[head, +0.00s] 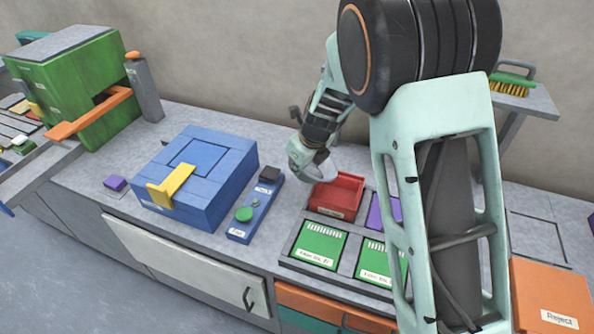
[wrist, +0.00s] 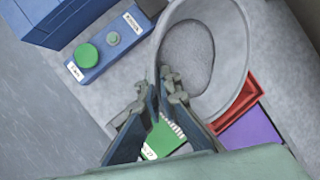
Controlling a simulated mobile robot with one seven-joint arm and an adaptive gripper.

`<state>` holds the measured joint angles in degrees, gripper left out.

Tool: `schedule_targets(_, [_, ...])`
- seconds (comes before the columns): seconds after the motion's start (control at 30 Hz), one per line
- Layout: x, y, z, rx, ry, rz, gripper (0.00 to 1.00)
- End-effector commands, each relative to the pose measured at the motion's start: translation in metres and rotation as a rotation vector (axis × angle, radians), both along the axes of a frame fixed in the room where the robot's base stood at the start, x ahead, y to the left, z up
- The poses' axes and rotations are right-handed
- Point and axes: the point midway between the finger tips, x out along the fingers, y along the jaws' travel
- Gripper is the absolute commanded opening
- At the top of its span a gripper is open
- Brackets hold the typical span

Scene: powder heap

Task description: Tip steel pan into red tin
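The steel pan (wrist: 233,38) is a round grey dish with a wide rim. A darker speckled grey patch, which looks like powder, lies inside it. My gripper (wrist: 170,82) is shut on the pan's near edge in the wrist view. In the head view, my gripper (head: 303,147) holds the pan (head: 319,167) above the counter, just behind and left of the red tin. The red tin (head: 350,185) is a shallow open box in a tray slot. In the wrist view the pan hides much of the red tin (wrist: 232,104). The pan's exact tilt is hard to tell.
Green cards (head: 319,244) and a purple block (head: 382,212) share the grey tray with the tin. A blue button box (head: 255,209) and a larger blue box (head: 196,176) stand left. An orange reject bin (head: 552,292) is at right. My arm hides part of the counter.

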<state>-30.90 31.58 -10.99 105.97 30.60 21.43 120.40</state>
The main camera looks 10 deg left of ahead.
Motion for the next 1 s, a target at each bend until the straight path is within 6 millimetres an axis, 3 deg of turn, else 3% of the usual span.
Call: schedule_targets(1.0, [0.005, -0.017, 0.012, 0.238, 0.056, -0.003, 0.0])
